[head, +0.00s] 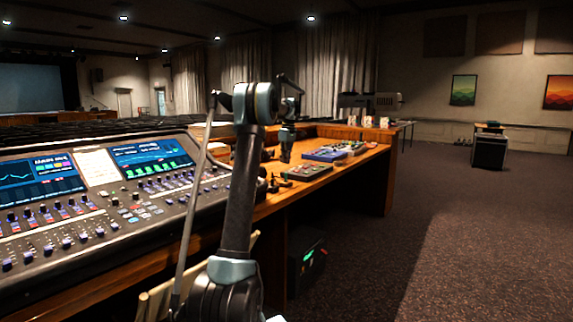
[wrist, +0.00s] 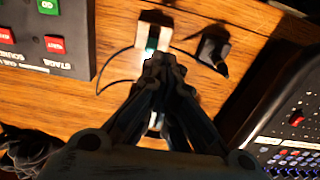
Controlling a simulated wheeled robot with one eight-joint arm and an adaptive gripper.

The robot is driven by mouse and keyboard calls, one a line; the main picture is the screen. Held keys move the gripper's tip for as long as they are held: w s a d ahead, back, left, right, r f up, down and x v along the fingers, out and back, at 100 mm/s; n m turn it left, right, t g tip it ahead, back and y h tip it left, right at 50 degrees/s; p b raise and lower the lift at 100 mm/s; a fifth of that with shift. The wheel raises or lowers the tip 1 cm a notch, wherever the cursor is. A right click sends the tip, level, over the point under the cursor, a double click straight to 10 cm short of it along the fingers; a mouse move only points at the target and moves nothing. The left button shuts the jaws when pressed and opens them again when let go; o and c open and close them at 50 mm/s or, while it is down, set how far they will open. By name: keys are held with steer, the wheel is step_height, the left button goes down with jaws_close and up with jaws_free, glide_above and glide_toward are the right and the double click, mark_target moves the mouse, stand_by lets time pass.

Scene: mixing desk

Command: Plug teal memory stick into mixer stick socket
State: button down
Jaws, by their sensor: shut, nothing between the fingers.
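My gripper (wrist: 158,66) points down over the wooden desk in the wrist view, its fingers shut and empty. A small teal piece (wrist: 151,45), apparently the teal memory stick, shows just beyond the fingertips, at the near side of a pale block (wrist: 153,30). I cannot tell whether the fingertips touch it. In the head view my gripper (head: 287,158) hangs over the desk beyond the mixer (head: 120,200). A corner of the mixer also shows in the wrist view (wrist: 292,115). I cannot make out its stick socket.
A dark cable (wrist: 112,84) runs from beside the pale block. A small black block (wrist: 212,47) lies to its right. A dark panel with green and red buttons (wrist: 50,40) is at the left. Several devices stand farther along the desk (head: 325,187); the floor at right is mostly clear.

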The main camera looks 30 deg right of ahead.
steer(key=s+a+r, duration=0.2)
steer(key=a+r, duration=0.4)
steer(key=a, duration=1.7)
steer(key=s+a+r, duration=0.1)
steer(key=a+r, duration=0.5)
steer(key=a, duration=1.8)
steer(key=s+a+r, duration=0.2)
steer(key=a+r, duration=0.4)
steer(key=a, duration=1.7)
step_height(320, 180, down, 10)
steer(key=w, duration=0.1)
steer(key=shift+w+a+r, duration=0.15)
steer(key=shift+a+r, duration=0.05)
steer(key=shift+r, duration=0.05)
